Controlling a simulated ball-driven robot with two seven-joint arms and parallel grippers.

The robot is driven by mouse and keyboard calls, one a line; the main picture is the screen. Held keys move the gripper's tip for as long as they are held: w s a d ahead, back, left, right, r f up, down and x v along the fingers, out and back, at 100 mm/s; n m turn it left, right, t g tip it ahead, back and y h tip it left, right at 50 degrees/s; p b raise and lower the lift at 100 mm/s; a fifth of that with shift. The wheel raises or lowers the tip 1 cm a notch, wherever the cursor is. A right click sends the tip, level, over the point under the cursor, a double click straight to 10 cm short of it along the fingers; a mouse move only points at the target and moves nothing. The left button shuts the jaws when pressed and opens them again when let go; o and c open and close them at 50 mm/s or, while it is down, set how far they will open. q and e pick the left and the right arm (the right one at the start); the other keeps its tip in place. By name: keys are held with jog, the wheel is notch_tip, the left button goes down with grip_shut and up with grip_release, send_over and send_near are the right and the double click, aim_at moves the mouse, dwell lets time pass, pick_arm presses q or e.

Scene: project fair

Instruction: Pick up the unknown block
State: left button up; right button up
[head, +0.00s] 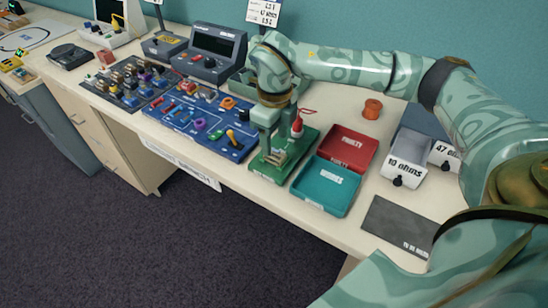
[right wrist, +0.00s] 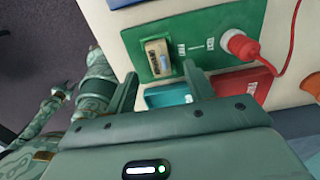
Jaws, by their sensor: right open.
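The unknown block, as far as I can tell, is a small beige block (right wrist: 157,58) with dark markings and a bluish end. It sits on a green board (right wrist: 205,45). In the head view the block (head: 272,157) shows small on the green board (head: 265,170), partly behind the gripper. My right gripper (head: 275,145) is above the board, pointing down at the block. In the right wrist view the gripper (right wrist: 161,74) has its fingers apart, with the block ahead between their tips; I see no contact. My left gripper is not clearly visible.
A red plug (right wrist: 238,45) on a red cable stands on the board. A red tray (head: 350,147) and a teal tray (head: 325,187) lie to the right. A blue board of parts (head: 200,125) is left. Labelled grey bins (head: 405,160) and a dark mat (head: 400,225) are farther right.

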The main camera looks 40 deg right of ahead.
aim_at(275, 154)
notch_tip(275, 154, down, 4)
jog(key=shift+s+f+b, duration=0.1)
jog(key=shift+f+b, duration=0.15)
jog(key=shift+b, duration=0.3)
pick_arm(q)
jog(key=shift+s+d+f, duration=0.35)
jog(key=shift+s+f, duration=0.25)
jog(key=shift+f, duration=0.1)
pick_arm(e)
jog(key=shift+r, duration=0.1)
pick_arm(q)
jog(key=shift+a, duration=0.1)
jog(key=shift+s+a, duration=0.1)
pick_arm(e)
jog(key=c, duration=1.1)
jog(key=shift+r, duration=0.1)
